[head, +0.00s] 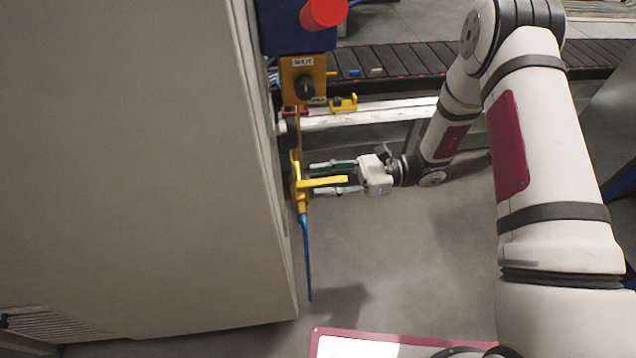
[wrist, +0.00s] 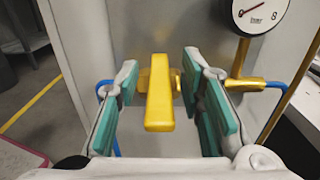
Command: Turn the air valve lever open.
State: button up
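The yellow air valve lever (head: 323,181) sticks out to the right from the valve on the side of the grey cabinet in the head view. In the wrist view the lever (wrist: 159,95) points toward the camera, in the middle between my two teal finger pads. My gripper (head: 332,178) is open around the lever; it also shows in the wrist view (wrist: 162,100). A gap shows on each side of the lever, so neither pad appears to touch it. The brass valve body (wrist: 172,75) is partly hidden behind the lever.
The grey cabinet (head: 130,150) fills the left. A blue hose (head: 306,255) hangs below the valve. A yellow switch box (head: 303,80) and red button (head: 324,12) sit above. A round gauge (wrist: 258,14) stands right of the lever. A conveyor (head: 420,60) runs behind.

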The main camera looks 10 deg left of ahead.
jog(key=shift+x, duration=0.8)
jog(key=shift+c, duration=0.6)
grip_shut()
